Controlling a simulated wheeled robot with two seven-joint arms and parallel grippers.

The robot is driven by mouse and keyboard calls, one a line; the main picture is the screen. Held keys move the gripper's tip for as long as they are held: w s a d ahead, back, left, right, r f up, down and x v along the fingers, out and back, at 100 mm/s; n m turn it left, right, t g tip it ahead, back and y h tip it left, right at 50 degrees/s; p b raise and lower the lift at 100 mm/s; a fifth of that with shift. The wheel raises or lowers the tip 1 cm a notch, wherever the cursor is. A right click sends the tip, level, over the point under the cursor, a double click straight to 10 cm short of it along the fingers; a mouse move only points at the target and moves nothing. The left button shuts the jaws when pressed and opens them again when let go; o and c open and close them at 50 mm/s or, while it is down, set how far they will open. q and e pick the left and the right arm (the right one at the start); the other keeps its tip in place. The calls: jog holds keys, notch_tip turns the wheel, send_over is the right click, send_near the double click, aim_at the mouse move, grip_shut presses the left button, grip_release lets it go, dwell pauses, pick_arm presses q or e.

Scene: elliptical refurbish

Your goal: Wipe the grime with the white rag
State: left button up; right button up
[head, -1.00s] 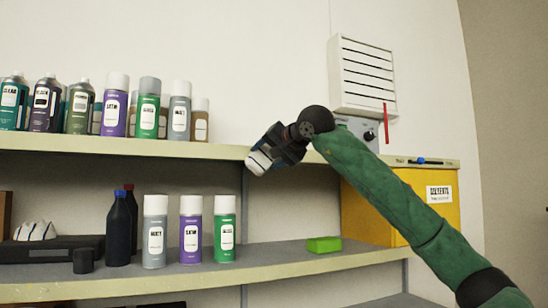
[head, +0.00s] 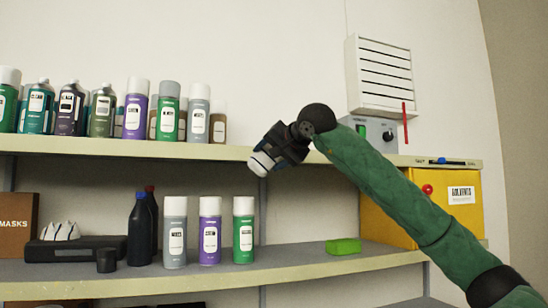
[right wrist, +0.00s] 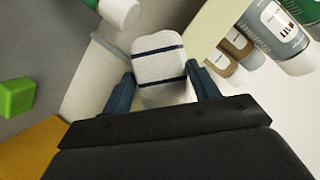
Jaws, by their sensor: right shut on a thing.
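My right gripper (head: 272,157) is raised in front of the upper shelf's edge, right of the upper bottles. It is shut on the white rag (head: 261,163). In the right wrist view the rag (right wrist: 158,62) is a white woven cloth with dark blue stripes, gripped between the two blue fingers (right wrist: 160,88). Its far end sticks out beyond the fingertips. I cannot make out any grime in either view. My left gripper is not in view.
The upper shelf (head: 90,145) carries several cans and bottles. The lower shelf (head: 300,262) holds spray cans (head: 210,230), dark bottles (head: 140,230) and a green block (head: 343,246). A yellow cabinet (head: 385,220) stands at right, below a white vent (head: 380,75).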

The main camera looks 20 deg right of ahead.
jog(key=shift+s+f, duration=0.1)
jog(key=shift+s+b, duration=0.4)
jog(key=shift+s, duration=0.05)
jog(key=s+b, duration=0.1)
jog(key=s, duration=0.3)
jog(key=shift+s+d, duration=0.15)
jog(key=shift+s, duration=0.25)
jog(key=shift+b, duration=0.35)
jog(key=shift+s+b, duration=0.45)
jog(key=shift+s, duration=1)
